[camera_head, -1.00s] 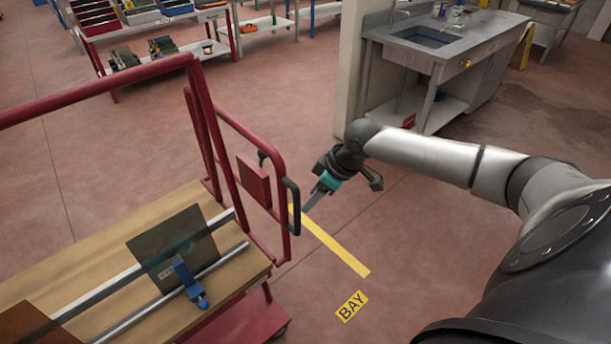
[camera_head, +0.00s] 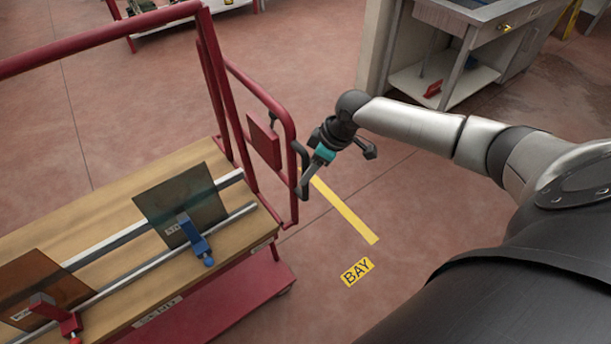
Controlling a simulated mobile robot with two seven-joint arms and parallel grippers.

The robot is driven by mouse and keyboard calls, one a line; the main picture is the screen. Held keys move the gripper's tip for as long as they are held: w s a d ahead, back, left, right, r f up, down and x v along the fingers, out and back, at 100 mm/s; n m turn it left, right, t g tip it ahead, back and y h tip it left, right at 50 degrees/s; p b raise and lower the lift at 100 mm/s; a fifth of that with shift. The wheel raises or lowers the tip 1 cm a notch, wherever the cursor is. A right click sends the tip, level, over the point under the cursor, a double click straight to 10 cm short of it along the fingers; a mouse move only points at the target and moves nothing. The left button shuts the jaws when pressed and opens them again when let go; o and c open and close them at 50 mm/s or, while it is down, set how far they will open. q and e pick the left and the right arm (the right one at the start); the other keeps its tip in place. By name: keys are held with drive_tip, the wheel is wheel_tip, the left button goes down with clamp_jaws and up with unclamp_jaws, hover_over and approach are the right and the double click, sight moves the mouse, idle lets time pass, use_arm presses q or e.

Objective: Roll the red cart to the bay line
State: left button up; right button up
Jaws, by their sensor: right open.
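The red cart (camera_head: 235,300) stands at the left, with a wooden deck and a red tubular frame. A black handle (camera_head: 301,160) is on its right-hand end frame. My right gripper (camera_head: 307,187) is open at this handle, its fingers overlapping the handle's lower part in the picture. I cannot tell whether they touch or straddle it. The yellow bay line (camera_head: 345,212) lies on the floor just right of the cart, its far end partly hidden behind the gripper and handle. The BAY label (camera_head: 357,271) is in front of it. My left gripper is out of view.
Two dark glass panes (camera_head: 182,205) (camera_head: 45,285) stand on the cart's rails, with a blue clamp (camera_head: 194,240) and a red clamp (camera_head: 55,315). A sink bench (camera_head: 465,60) and a wall end stand at the back right. The floor around the bay line is clear.

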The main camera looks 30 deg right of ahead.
drive_tip(key=shift+x, duration=1.55)
clamp_jaws()
